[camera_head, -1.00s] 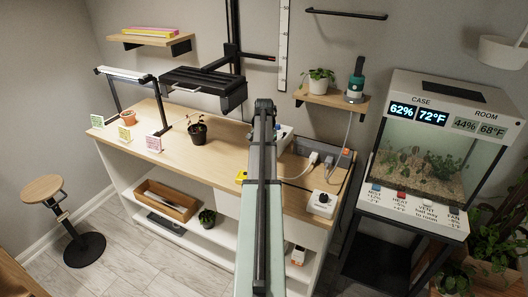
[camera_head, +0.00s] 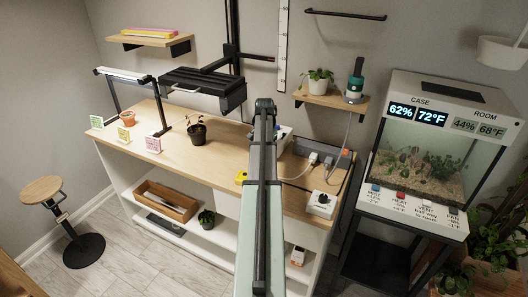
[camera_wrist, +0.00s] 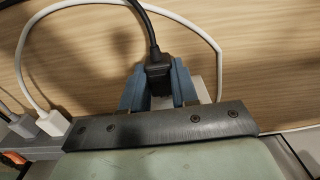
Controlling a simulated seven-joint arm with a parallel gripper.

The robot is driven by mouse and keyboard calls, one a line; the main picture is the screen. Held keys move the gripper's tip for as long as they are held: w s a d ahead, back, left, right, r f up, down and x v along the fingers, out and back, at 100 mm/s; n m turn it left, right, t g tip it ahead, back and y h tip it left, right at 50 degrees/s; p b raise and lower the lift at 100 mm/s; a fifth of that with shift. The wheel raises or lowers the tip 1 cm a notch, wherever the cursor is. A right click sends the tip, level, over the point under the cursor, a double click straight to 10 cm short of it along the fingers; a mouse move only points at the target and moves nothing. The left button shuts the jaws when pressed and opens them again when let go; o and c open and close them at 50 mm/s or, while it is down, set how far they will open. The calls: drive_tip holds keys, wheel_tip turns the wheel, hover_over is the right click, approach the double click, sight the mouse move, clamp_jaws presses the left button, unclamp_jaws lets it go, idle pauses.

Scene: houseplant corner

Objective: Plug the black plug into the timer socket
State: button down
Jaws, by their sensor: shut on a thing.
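The black plug (camera_wrist: 157,75) is between the two blue fingers of my gripper (camera_wrist: 160,88) in the wrist view, with its black cable running up and away. My gripper is shut on it. A pale block (camera_wrist: 205,88) shows partly behind the right finger, low over the wooden top; most of it is hidden, and I cannot tell whether it is the timer or whether the plug touches it. In the head view my own arm hides the gripper and plug. A white box with a dark round face (camera_head: 321,203) sits at the bench's right front.
A white cable (camera_wrist: 215,45) loops around the plug from a white plug (camera_wrist: 52,122) at the left of the wrist view. A power strip (camera_head: 330,158) lies at the bench's back right. A potted seedling (camera_head: 197,132) stands left of my arm on the wooden bench (camera_head: 165,150).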

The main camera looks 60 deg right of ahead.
drive_tip(key=shift+d, duration=0.25)
drive_tip(key=c, duration=0.8)
unclamp_jaws()
wheel_tip(320, 180, up, 14)
drive_tip(key=shift+f, duration=0.1)
drive_tip(key=shift+a, duration=0.1)
